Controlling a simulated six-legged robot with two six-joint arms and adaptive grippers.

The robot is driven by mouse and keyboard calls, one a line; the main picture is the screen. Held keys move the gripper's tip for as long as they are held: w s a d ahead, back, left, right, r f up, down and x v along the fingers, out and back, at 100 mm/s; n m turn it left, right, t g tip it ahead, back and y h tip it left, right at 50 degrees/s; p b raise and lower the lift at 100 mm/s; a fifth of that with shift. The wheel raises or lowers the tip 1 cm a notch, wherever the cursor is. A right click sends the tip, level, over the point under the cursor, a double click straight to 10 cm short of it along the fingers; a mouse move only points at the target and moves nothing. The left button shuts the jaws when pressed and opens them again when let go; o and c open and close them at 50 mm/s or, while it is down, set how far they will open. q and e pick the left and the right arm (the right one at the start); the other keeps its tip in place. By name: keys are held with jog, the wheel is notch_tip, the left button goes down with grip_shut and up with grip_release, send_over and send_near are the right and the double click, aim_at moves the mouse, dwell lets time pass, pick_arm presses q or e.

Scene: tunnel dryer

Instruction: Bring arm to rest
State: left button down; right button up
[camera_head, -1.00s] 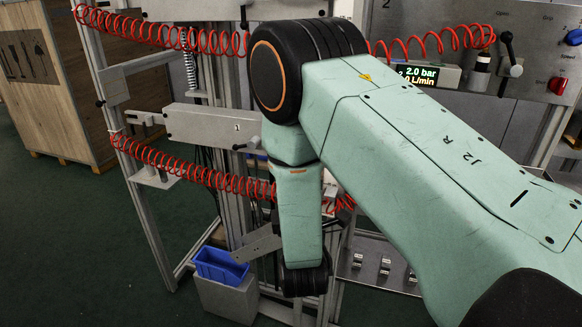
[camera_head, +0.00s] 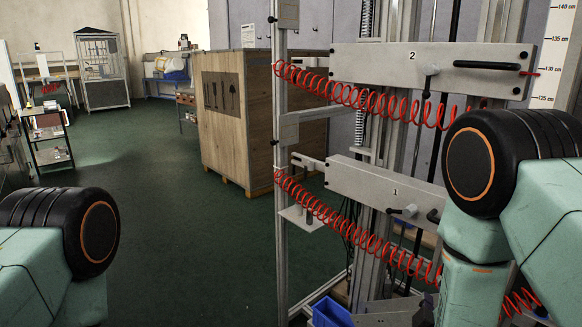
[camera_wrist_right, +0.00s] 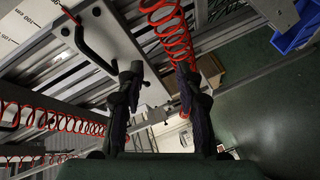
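My right arm (camera_head: 490,215) stands at the right of the head view, its mint-green elbow with a black ring in front of the dryer frame. My right gripper (camera_wrist_right: 160,78) shows in the right wrist view with its two dark fingers apart and nothing between them. In the head view its end is mostly cut off by the bottom edge. My left arm (camera_head: 50,250) enters at the lower left of the head view, showing only its elbow; its gripper is out of the picture.
The metal frame with panel 2 (camera_head: 430,70) and panel 1 (camera_head: 385,190) stands close to my right arm. Red coiled hoses (camera_head: 345,235) hang across it. A blue bin (camera_head: 330,312) sits low down. A wooden crate (camera_head: 235,120) stands behind. The green floor (camera_head: 180,230) left of centre is clear.

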jog(key=s+a+f+m+g+y, duration=0.4)
jog(key=s+f+m+g, duration=0.25)
jog(key=s+f, duration=0.75)
jog(key=s+a+f+m+g+y, duration=0.1)
jog(key=s+f+g, duration=0.2)
jog(key=s, duration=0.7)
jog(key=s+a+f+m+g+y, duration=0.1)
jog(key=s+f+g, duration=0.3)
jog(key=s, duration=0.6)
jog(key=shift+s+a+g+y, duration=0.15)
jog(key=shift+a+g+y, duration=0.15)
jog(key=shift+a+g, duration=0.35)
jog(key=shift+d, duration=0.15)
